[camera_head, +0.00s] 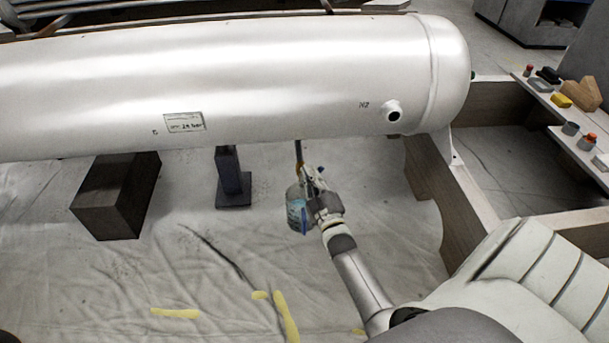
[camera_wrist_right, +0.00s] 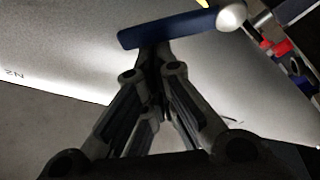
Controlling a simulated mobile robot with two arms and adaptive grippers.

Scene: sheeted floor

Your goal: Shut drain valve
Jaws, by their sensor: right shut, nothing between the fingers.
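The white tank (camera_head: 250,75) lies across the head view, with a thin drain pipe (camera_head: 298,152) hanging below it. My right gripper (camera_head: 312,178) is beside the lower end of this pipe and hides most of the valve there. In the right wrist view, a blue lever handle (camera_wrist_right: 165,28) runs across just beyond my shut fingertips (camera_wrist_right: 153,58). The fingers are empty; I cannot tell whether they touch the lever. A silver rounded knob (camera_wrist_right: 231,17) sits at the lever's right end. My left gripper is not in view.
A clear jar (camera_head: 295,208) with bluish contents stands on the sheeted floor under the pipe, partly behind my gripper. A dark block (camera_head: 117,196) and a dark post (camera_head: 231,172) stand under the tank. A wooden frame (camera_head: 470,215) is at the right.

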